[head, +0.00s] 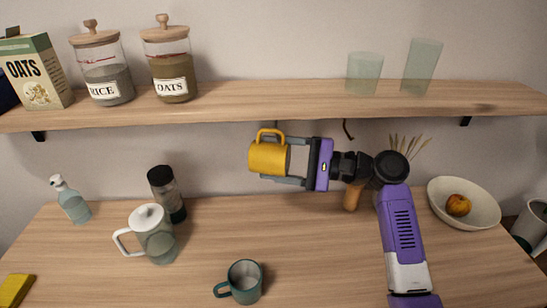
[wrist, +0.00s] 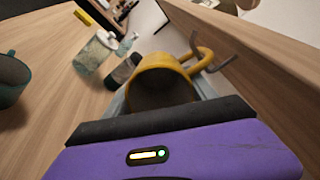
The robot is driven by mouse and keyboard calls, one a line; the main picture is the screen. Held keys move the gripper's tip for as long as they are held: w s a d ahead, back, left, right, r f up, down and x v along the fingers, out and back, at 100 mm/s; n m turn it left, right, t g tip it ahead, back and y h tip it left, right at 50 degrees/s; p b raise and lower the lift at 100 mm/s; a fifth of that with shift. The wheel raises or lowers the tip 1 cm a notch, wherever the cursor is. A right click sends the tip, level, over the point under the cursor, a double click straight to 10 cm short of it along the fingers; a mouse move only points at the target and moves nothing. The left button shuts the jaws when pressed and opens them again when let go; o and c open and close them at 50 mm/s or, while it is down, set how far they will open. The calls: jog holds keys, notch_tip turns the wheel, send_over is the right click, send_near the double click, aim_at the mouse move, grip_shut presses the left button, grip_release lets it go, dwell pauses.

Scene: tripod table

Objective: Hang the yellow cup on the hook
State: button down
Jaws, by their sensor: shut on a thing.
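The yellow cup (head: 266,159) is held in the air under the shelf, above the table, with its handle upward. My gripper (head: 272,160) reaches in from the right and is shut on the cup. In the wrist view the cup (wrist: 162,82) sits between the fingers, its dark opening facing the camera. A dark, bent hook (wrist: 228,50) shows right by the cup's handle there; I cannot tell whether it passes through the handle. In the head view a dark hook (head: 347,129) hangs under the shelf right of the cup. A short dark stub (head: 276,124) shows just above the handle.
The shelf (head: 230,112) holds jars, an oats box and two glasses. The table's middle is clear.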

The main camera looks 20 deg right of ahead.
jog(key=shift+c, duration=1)
grip_release()
